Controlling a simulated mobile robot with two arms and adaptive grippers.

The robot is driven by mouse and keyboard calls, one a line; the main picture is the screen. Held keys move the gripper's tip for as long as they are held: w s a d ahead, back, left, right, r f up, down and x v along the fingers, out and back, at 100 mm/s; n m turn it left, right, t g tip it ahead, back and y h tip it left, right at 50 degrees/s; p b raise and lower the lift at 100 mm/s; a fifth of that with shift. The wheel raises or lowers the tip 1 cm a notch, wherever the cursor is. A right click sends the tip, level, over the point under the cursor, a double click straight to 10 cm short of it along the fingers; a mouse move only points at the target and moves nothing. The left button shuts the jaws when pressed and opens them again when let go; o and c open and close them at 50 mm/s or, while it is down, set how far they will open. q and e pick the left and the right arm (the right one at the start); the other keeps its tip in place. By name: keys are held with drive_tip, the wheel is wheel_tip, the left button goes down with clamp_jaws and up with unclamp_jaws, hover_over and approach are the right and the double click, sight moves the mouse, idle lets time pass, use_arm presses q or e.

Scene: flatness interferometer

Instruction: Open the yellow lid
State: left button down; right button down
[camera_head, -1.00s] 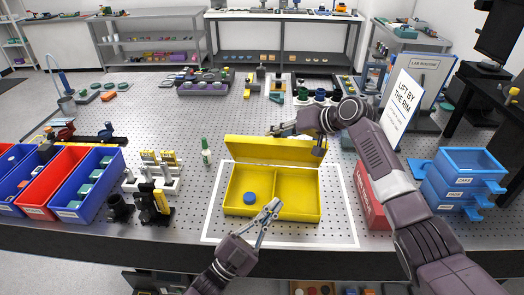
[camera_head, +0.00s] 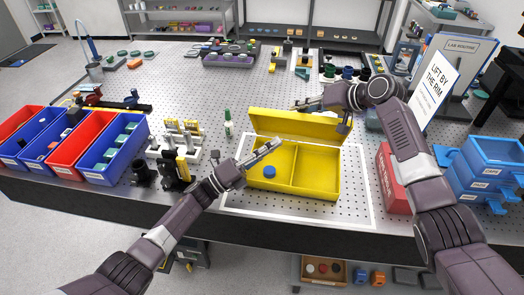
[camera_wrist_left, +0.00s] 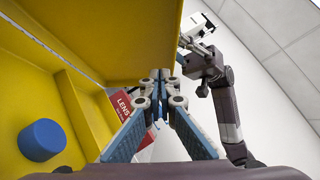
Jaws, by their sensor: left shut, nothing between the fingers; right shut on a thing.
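The yellow box (camera_head: 335,183) stands on the perforated table inside a white outline, with two compartments. Its yellow lid (camera_head: 310,125) is raised at the back edge, standing steeply. A blue round piece (camera_head: 269,171) lies in the left compartment; it also shows in the left wrist view (camera_wrist_left: 42,140). My right gripper (camera_head: 297,106) is shut at the lid's top edge, which it appears to hold. My left gripper (camera_head: 276,143) is shut and empty above the left compartment, in front of the lid. In the left wrist view its fingertips (camera_wrist_left: 160,75) meet close to the lid (camera_wrist_left: 140,35).
Red and blue bins (camera_head: 75,142) stand at the left. Posts on a white holder (camera_head: 180,140) and a green bottle (camera_head: 228,124) stand left of the box. A red box (camera_head: 388,172) and blue stacked bins (camera_head: 490,160) are at the right, with a sign (camera_head: 435,85) behind.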

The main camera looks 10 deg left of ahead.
drive_tip(key=shift+r, duration=0.2)
use_arm(q)
drive_tip(key=w+d+r, duration=0.3)
drive_tip(key=w, duration=0.2)
drive_tip(key=shift+w+r, duration=0.15)
drive_tip(key=shift+w, duration=0.05)
